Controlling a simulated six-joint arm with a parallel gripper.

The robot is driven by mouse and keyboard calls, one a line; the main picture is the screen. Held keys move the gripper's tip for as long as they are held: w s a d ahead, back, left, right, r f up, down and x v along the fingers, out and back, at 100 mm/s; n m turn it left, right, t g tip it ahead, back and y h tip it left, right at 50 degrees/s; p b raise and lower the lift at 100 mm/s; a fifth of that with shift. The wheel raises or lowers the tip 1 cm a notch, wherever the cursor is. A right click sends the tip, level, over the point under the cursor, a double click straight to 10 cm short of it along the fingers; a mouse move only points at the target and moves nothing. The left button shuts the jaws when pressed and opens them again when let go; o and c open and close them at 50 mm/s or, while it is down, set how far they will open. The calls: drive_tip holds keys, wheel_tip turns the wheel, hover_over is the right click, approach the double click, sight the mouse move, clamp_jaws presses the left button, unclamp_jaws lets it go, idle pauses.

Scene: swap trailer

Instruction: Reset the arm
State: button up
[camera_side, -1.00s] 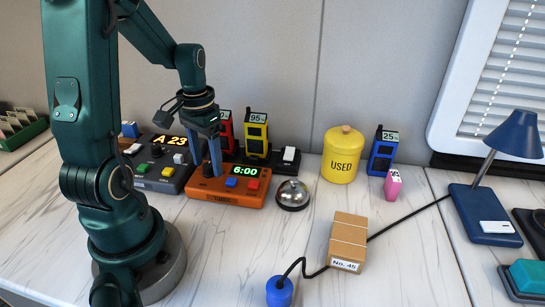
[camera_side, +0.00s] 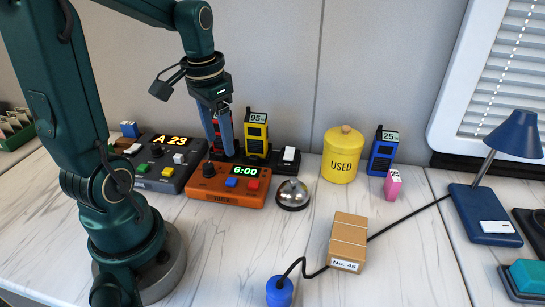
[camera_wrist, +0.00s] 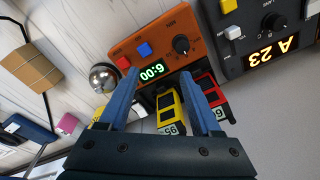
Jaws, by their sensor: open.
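My gripper (camera_side: 220,150) hangs pointing down above the back edge of the orange timer box (camera_side: 222,196), which reads 6:00. Its blue fingers are apart with nothing between them. In the wrist view, my gripper (camera_wrist: 162,82) shows both fingers spread, with the timer box (camera_wrist: 150,40) beyond their tips. The yellow radio (camera_side: 256,135) and the red radio (camera_side: 214,122) stand in the charger behind the fingers. The fingers partly hide the red radio in the side view.
A grey A 23 box (camera_side: 163,168) stands left of the timer. A bell (camera_side: 292,194), a yellow USED canister (camera_side: 342,156), a blue radio (camera_side: 382,152) and a pink block (camera_side: 392,185) stand right. A cardboard box (camera_side: 348,240) lies in front.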

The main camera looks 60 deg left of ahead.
drive_tip(key=s+d+r+m+t, duration=0.1)
drive_tip(key=s+d+r+t, duration=0.1)
drive_tip(key=d, duration=0.4)
drive_tip(key=s+d+r+m+t, duration=0.1)
drive_tip(key=s+d+t, duration=0.1)
drive_tip(key=d, duration=0.5)
drive_tip(key=shift+s+r+h, duration=0.25)
drive_tip(key=shift+r+h, duration=0.1)
drive_tip(key=shift+h, duration=0.05)
